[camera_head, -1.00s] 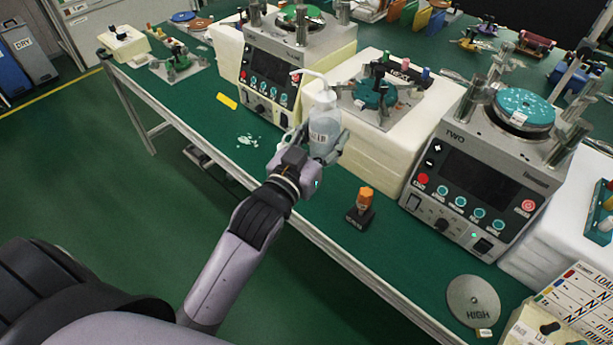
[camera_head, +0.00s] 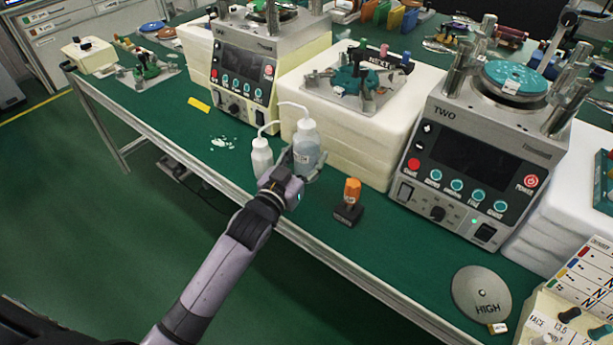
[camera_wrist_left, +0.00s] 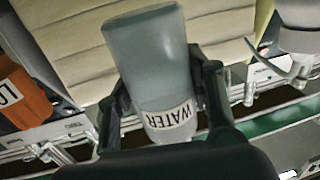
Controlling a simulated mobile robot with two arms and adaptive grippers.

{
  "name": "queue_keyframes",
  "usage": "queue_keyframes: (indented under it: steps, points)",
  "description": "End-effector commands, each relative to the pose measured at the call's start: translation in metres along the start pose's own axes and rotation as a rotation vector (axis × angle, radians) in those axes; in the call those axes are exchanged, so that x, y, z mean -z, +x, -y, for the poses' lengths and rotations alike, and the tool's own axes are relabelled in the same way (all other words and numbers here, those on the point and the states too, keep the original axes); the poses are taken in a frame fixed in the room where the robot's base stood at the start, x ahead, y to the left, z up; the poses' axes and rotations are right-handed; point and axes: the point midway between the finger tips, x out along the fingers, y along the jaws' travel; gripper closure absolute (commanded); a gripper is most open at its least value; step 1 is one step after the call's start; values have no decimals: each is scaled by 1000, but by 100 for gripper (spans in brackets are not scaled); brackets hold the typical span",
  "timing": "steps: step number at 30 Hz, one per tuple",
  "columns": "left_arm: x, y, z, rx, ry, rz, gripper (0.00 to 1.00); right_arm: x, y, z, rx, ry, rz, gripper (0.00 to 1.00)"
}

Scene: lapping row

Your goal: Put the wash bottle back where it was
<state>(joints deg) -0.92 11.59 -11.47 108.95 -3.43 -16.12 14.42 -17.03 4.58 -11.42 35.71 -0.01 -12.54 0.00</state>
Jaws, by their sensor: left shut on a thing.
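The wash bottle (camera_head: 306,148), translucent with a bent white spout, is upright in my left gripper (camera_head: 300,172), which is shut around its body. In the left wrist view the bottle (camera_wrist_left: 150,60) shows its WATER label between the two fingers (camera_wrist_left: 165,95). The bottle is at the bench front, before the white stacked block. I cannot tell whether its base touches the green bench top. A smaller white bottle (camera_head: 262,158) with a bent spout stands just left of it. My right gripper is not in view.
An orange-topped item on a black base (camera_head: 349,200) stands to the right. Machine TWO (camera_head: 470,165) and the HIGH disc (camera_head: 480,293) are further right. A white splash (camera_head: 222,142) and a yellow strip (camera_head: 199,105) lie left. Bench (camera_head: 310,215) between is clear.

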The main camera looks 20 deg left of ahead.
Motion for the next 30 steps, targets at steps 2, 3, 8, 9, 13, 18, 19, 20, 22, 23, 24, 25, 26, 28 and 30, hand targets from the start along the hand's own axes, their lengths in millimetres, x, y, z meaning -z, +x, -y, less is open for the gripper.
queue_keyframes:
  steps: [2,3,8,9,13,18,19,20,22,23,24,25,26,28,30]
  points:
    - [-10,0,0,0,0,-3,91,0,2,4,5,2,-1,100]
    - [-13,0,0,0,0,-4,91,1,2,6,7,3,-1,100]
    - [-29,0,0,0,-1,-3,91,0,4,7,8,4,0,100]
    - [-36,0,0,0,-1,0,91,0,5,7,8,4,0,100]
    - [-54,0,0,1,-1,-2,91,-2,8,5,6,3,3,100]
    - [-59,0,0,0,0,-6,91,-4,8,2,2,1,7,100]
    - [-59,0,0,0,0,-6,91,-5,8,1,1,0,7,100]
    - [-59,0,0,0,0,-6,91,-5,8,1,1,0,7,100]
    - [-59,0,0,0,0,-6,91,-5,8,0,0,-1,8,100]
    - [-59,0,0,0,0,-6,91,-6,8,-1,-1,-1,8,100]
    - [-60,0,0,0,0,-5,91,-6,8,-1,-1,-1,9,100]
    - [-61,0,0,0,0,-5,91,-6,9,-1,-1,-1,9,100]
    - [-62,0,0,0,0,-5,91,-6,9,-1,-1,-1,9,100]
    - [-63,0,0,0,0,-2,49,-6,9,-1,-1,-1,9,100]
    - [-63,0,0,0,0,-2,44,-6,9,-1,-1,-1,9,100]
